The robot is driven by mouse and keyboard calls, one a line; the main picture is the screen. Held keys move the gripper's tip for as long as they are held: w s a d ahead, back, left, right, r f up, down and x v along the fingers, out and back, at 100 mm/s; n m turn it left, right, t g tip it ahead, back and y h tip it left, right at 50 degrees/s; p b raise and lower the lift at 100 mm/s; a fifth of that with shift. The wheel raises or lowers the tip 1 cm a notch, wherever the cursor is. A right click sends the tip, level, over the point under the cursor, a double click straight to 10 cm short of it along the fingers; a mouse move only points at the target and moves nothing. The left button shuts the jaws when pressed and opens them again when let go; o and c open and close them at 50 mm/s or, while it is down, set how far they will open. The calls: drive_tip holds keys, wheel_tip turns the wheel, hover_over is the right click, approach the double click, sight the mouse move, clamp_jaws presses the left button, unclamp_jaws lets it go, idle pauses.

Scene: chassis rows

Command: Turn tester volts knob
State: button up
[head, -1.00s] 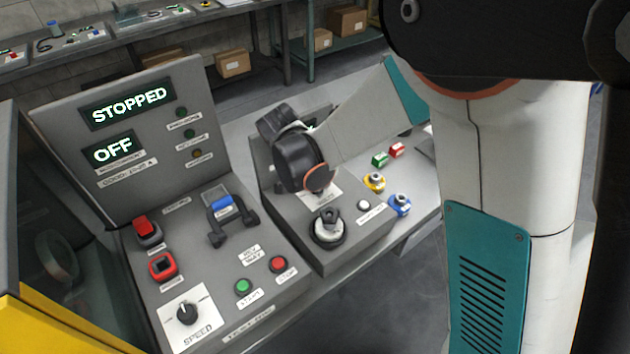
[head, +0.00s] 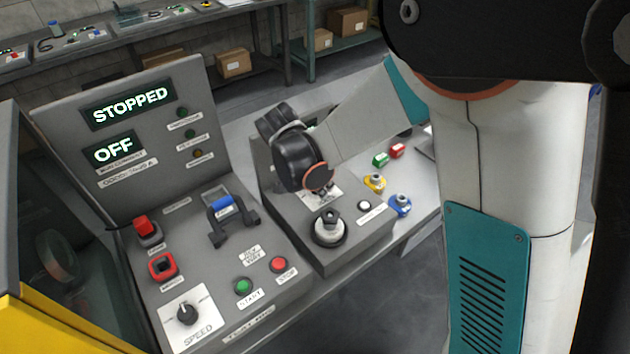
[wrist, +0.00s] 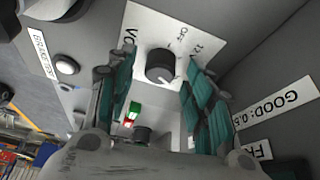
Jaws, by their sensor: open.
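The volts knob (wrist: 160,66) is a dark round knob with a pale pointer line. It sits on a white plate (wrist: 143,38) marked OFF and 12V in the wrist view. My gripper (wrist: 158,82) is open, with one teal-padded finger on each side of the knob in the picture. I see a gap on both sides and cannot tell how far the tips reach down beside it. In the head view the tester box (head: 352,250) stands right of the large panel, and my wrist (head: 298,160) covers the knob there.
A round black-and-white dial (head: 330,229) and a white button (head: 364,206) are on the tester's front. The large panel (head: 215,285) reads STOPPED and OFF. Small coloured parts, including a blue one (head: 400,205), lie on the bench to the right.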

sight(308, 198)
drive_tip(key=v, duration=0.7)
drive_tip(key=shift+r, duration=0.15)
